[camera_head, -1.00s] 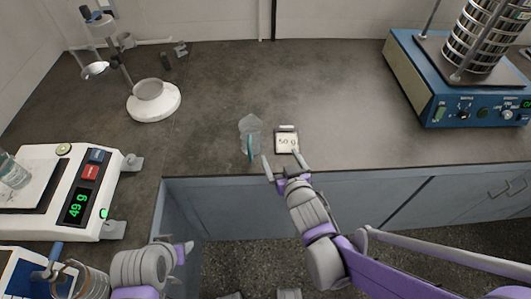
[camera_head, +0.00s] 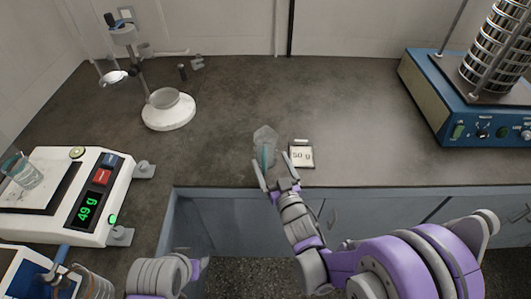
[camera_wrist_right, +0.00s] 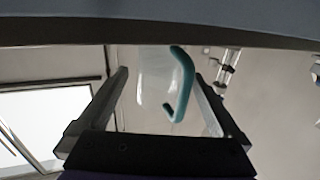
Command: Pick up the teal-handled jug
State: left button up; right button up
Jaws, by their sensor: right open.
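The clear jug (camera_head: 265,138) with a teal handle stands upright near the front edge of the dark bench; its handle faces me. My right gripper (camera_head: 271,162) is open and empty at the bench's front edge, with its fingertips to either side of the handle. In the right wrist view the jug (camera_wrist_right: 152,82) and its teal handle (camera_wrist_right: 187,80) show between the two spread fingers. I cannot tell whether either finger touches it. My left gripper (camera_head: 200,268) is low at the bottom, partly hidden, its jaws unclear.
A "50 g" card (camera_head: 301,156) lies just right of the jug. A scale (camera_head: 112,196) reading 49 g stands at left, with a glass vessel (camera_head: 22,170) on it. A white-based stand (camera_head: 168,112) is behind left, a blue sieve shaker (camera_head: 455,110) at right. The bench middle is clear.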

aim_at(269, 157)
jog(key=x, duration=0.5)
jog(key=shift+s, duration=0.1)
jog(key=c, duration=1.5)
jog(key=shift+r+p, duration=0.2)
jog(key=shift+p, duration=0.1)
jog(key=shift+c, duration=0.2)
jog(key=shift+r+p, duration=0.95)
jog(key=shift+r, duration=3.8)
jog(key=w+d+r+m+h+p, duration=0.1)
jog(key=w+d+m+h+p, duration=0.1)
jog(key=d, duration=0.7)
jog(key=w+d+r+m+t+h+p, duration=0.1)
jog(key=w+d+r+h+p, duration=0.1)
jog(key=w+d+p, duration=0.3)
jog(key=d+h, duration=0.1)
jog(key=d, duration=0.2)
jog(key=shift+w+d+r+m+h+p, duration=0.2)
jog(key=shift+w+d+m+h+p, duration=0.15)
jog(key=shift+m+h+p, duration=0.05)
